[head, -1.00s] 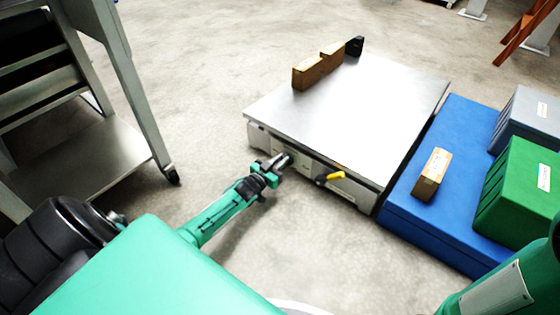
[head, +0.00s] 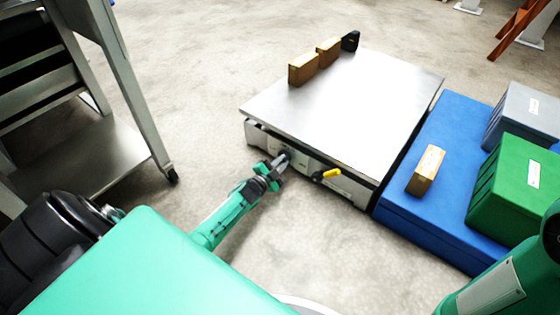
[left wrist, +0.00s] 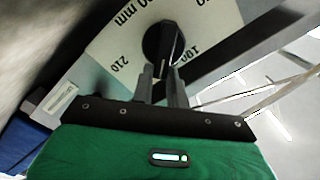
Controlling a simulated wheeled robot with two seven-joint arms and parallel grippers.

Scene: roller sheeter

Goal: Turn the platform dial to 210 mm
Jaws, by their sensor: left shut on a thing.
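The platform dial (left wrist: 160,40) is a black round knob on a pale scale plate (left wrist: 110,40) on the machine's front face. The fingers hide the knob's lower edge. My right gripper is out of view.
The steel platform (head: 350,100) carries wooden blocks (head: 303,68) at its far left edge. A yellow-handled lever (head: 328,174) sits right of the dial. A blue base (head: 440,150) with a wooden block and bins (head: 515,185) stands right. A wheeled rack (head: 110,150) is at left.

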